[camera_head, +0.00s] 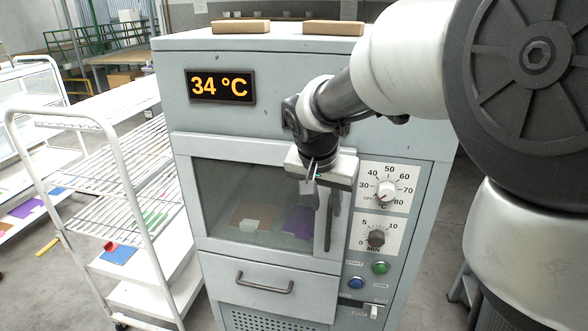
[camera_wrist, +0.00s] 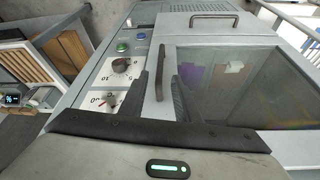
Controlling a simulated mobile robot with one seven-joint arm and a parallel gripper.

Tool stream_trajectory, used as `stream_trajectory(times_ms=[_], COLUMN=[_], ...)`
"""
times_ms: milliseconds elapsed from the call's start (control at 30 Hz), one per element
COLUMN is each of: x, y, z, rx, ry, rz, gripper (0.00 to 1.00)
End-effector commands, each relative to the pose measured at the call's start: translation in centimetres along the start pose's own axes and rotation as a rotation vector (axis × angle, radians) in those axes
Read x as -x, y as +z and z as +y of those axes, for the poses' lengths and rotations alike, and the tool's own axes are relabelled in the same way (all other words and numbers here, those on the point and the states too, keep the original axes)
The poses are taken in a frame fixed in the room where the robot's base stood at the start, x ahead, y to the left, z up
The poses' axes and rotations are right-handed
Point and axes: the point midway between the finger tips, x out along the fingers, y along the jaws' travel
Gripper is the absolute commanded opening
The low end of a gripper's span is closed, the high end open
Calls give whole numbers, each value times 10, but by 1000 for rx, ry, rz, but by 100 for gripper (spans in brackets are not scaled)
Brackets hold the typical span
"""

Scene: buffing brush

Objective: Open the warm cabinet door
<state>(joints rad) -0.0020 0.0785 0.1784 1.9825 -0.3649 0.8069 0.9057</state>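The warm cabinet (camera_head: 290,120) is pale blue-grey with an orange "34 °C" display. Its glass door (camera_head: 183,185) looks closed; through the pane I see purple and brown pieces and a white block. The vertical door handle (camera_head: 328,228) is at the door's right edge. My gripper (camera_head: 318,195) is in front of the handle's upper part. In the wrist view, the handle (camera_wrist: 159,72) shows between the two separated dark fingers of my gripper (camera_wrist: 161,98). The gripper looks open, with a gap on each side of the handle; contact cannot be seen.
A temperature dial (camera_head: 386,190) and a timer dial (camera_head: 376,238) sit right of the door, above buttons. A drawer (camera_head: 268,285) is below the door. A white wire rack trolley (camera_head: 125,180) stands close on the left. Two tan blocks lie on the cabinet top.

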Motion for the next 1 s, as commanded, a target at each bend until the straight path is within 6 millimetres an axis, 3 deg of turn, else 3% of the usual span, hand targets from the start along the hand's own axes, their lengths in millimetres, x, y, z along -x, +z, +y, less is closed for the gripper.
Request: stream_trajectory(times_ms=[200,433,600,900,1000], x=[-50,-86,-97,-99,-99], y=[2,0,0,0,0], z=[1,1,0,0,0], rx=[0,1,0,0,0], ry=[3,1,0,0,0], rz=[-5,-1,0,1,1], gripper=[29,29,29,29,13])
